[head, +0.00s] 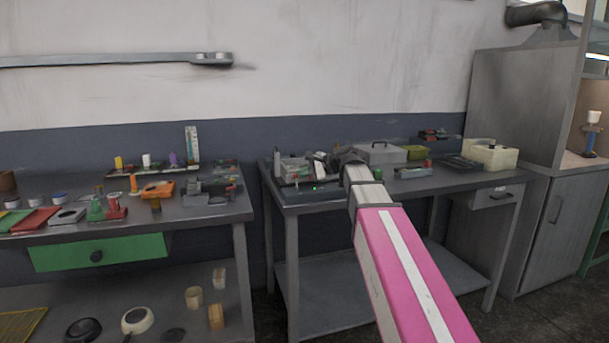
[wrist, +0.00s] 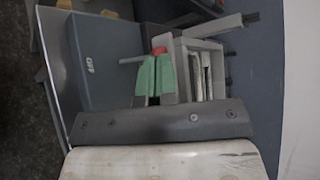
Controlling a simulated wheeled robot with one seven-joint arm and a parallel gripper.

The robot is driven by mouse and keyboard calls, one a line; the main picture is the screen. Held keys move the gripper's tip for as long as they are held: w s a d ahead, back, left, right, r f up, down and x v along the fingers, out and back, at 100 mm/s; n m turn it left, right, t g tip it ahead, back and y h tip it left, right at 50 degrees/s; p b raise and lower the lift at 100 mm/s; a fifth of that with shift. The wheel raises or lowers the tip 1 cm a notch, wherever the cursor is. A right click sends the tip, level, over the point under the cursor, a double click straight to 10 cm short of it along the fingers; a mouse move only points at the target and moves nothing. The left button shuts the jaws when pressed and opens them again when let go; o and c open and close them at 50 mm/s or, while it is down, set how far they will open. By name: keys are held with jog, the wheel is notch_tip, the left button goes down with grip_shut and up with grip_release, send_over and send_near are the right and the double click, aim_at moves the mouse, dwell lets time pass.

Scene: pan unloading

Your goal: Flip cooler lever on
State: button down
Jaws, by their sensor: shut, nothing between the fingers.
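My gripper (wrist: 155,60) is shut and empty, its two green finger pads side by side in the wrist view. In the head view my gripper (head: 349,158) is over the right-hand table, small and partly hidden by my arm. Just past the fingertips in the wrist view is a small red part (wrist: 160,50); I cannot tell whether it is the cooler lever or whether the fingers touch it. Beside it is a grey open frame (wrist: 203,44) with pale bars inside. A dark grey box (wrist: 92,62) with a small light mark is to the left. I cannot clearly identify the cooler.
The left table (head: 205,211) carries several small items. A tall grey cabinet (head: 515,105) stands at the right. The wall is close behind.

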jog(key=shift+r, duration=0.1)
jog(key=shift+r, duration=0.7)
jog(key=shift+s+d+r, duration=0.1)
jog(key=shift+d+r, duration=0.1)
jog(key=shift+d, duration=0.05)
jog(key=r+v, duration=0.1)
jog(key=v, duration=1.2)
jog(key=shift+w, duration=0.3)
